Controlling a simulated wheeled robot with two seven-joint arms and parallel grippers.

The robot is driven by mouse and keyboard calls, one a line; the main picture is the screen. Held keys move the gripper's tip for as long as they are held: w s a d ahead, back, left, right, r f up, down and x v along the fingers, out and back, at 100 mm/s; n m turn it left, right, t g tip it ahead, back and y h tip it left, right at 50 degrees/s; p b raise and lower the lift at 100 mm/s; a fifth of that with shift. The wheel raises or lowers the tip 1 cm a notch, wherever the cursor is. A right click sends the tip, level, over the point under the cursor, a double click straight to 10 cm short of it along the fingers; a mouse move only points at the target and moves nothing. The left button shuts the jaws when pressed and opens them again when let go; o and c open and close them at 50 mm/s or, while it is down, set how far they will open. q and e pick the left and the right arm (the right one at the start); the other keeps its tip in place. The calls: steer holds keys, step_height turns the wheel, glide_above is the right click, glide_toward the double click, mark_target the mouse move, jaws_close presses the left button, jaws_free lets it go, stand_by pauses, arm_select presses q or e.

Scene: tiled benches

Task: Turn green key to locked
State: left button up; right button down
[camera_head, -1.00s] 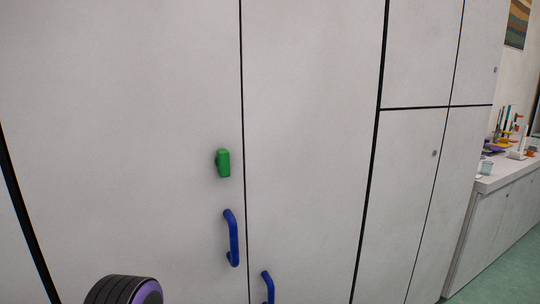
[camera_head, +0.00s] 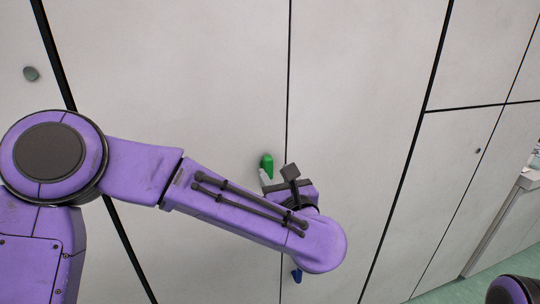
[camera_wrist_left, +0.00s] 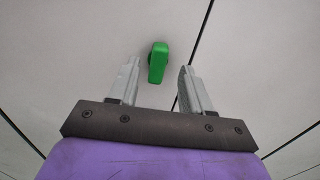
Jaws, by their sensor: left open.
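The green key (camera_head: 267,165) sits on the white left cabinet door, close to the dark seam between the doors. In the left wrist view the green key (camera_wrist_left: 158,62) stands out from the door, nearly upright with a slight tilt. My left gripper (camera_head: 266,176) is just below the key in the head view. In the left wrist view its two grey fingers (camera_wrist_left: 158,78) are open, one on each side of the key's lower end, with gaps on both sides. My right gripper is not in view.
A blue handle (camera_head: 297,275) shows below my left wrist; my arm covers the rest of that area. More cabinet doors and a bench (camera_head: 490,235) stand at right.

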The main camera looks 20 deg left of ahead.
mark_target(269, 165)
arm_select(q)
steer(key=p+x, duration=0.1)
steer(key=x, duration=0.3)
steer(key=shift+a+r+p, duration=0.15)
steer(key=shift+a+p, duration=0.05)
steer(key=shift+p, duration=0.1)
steer(key=shift+w, duration=0.25)
jaws_close()
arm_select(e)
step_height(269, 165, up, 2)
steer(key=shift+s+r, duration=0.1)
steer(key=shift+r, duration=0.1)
